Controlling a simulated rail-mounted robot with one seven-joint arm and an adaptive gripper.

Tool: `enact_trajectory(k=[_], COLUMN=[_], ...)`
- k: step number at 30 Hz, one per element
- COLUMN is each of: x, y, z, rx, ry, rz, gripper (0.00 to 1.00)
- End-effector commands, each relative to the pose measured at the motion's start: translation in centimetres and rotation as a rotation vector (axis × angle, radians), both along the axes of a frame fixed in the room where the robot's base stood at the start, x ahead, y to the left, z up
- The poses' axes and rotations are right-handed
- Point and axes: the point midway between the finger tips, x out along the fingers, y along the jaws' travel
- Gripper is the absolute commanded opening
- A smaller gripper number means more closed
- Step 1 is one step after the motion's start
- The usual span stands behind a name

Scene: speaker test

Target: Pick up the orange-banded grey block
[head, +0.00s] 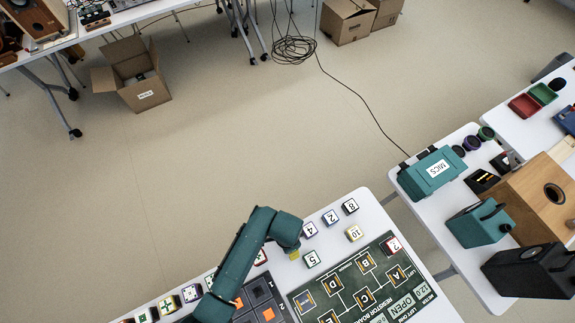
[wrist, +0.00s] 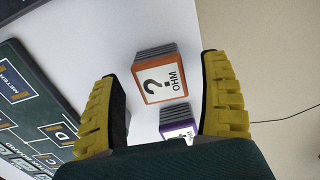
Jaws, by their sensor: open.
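In the wrist view, the orange-banded grey block (wrist: 163,80) lies on the white table with ridged grey sides and an orange frame around a white face marked "? OHM". My gripper (wrist: 170,88) is open, with its yellow ridged fingers apart on the left and right of the block in the picture. Neither finger visibly touches it, and I cannot tell the height gap. In the head view, my gripper (head: 294,254) shows as a small yellow patch below the teal arm; I cannot make out the orange-banded block there, and the arm may hide it.
A purple-banded block (wrist: 178,131) lies close below the orange one, partly cut off by my gripper body. Several numbered blocks, such as the "5" block (head: 312,258) and "4" block (head: 310,229), stand nearby. A dark green resistor board (head: 385,290) lies beside them on the white table (head: 372,212).

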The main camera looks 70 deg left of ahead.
Motion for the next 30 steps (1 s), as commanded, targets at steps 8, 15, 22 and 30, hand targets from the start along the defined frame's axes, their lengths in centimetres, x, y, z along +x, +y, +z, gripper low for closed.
enact_trajectory(k=[8, 15, 22, 30], x=[0.06, 0.07, 0.05, 0.07], y=[0.02, 0.02, 0.01, 0.03], z=[-0.64, -0.62, -0.65, -0.36], rx=[0.001, 0.001, 0.001, 0.002], ry=[-0.002, -0.002, -0.002, -0.002], rz=[0.0, 0.0, 0.0, 0.0], gripper=[0.78, 0.34, 0.07, 0.07])
